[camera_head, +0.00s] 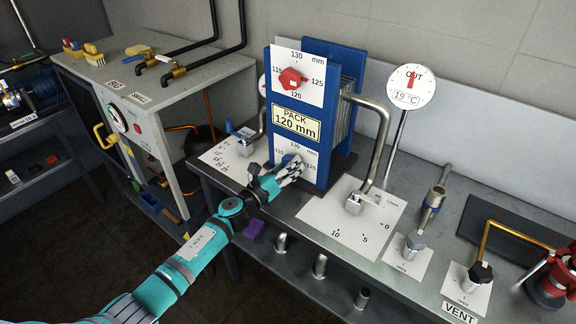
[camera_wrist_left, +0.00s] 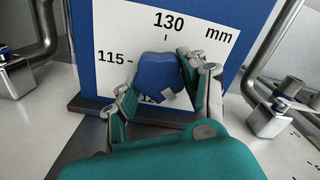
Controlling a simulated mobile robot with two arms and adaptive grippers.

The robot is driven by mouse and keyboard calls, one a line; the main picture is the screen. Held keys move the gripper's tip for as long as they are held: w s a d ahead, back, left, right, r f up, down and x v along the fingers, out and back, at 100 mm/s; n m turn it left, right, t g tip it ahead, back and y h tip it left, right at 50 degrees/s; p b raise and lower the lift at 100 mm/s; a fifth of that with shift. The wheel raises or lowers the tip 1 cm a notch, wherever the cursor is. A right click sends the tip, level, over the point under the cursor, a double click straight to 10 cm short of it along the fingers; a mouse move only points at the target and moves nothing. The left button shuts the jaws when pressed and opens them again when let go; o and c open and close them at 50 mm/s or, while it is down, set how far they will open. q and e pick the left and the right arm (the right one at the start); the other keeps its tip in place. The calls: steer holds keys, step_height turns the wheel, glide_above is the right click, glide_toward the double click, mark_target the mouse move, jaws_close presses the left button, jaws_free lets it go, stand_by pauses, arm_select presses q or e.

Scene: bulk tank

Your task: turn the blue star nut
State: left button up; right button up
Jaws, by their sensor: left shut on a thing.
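The blue star nut (camera_wrist_left: 158,76) sits on the lower white scale plate of the blue plate pack. The plate (camera_wrist_left: 110,30) is marked 115 and 130 mm in the left wrist view. My left gripper (camera_wrist_left: 160,92) is shut on the blue star nut, with one finger at each side of it. In the head view my left gripper (camera_head: 287,170) reaches the lower scale and hides most of the nut. The scale's lower numbers are partly covered by the nut and fingers. My right gripper is not in view.
A red star nut (camera_head: 292,78) is on the upper scale. A dial gauge (camera_head: 411,86) stands behind. The steel bench (camera_head: 330,262) carries more valves at right.

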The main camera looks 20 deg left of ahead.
arm_select(q)
steer(key=n, duration=0.3)
steer(key=shift+n+p, duration=0.3)
steer(key=shift+n, duration=0.1)
steer(key=n, duration=0.3)
steer(key=shift+d+r+n+p, duration=0.1)
steer(key=shift+n+p, duration=0.2)
steer(key=shift+p, duration=0.05)
steer(key=n+p, duration=0.1)
steer(key=n, duration=0.5)
steer(key=shift+r, duration=0.15)
steer(key=n+p, duration=0.2)
steer(key=n, duration=0.4)
steer(key=shift+r+n, duration=0.1)
steer(key=shift+n, duration=0.2)
steer(key=n, duration=0.3)
steer(key=shift+n+p, duration=0.4)
steer(key=shift+n, duration=1.3)
steer(key=o, duration=1.2)
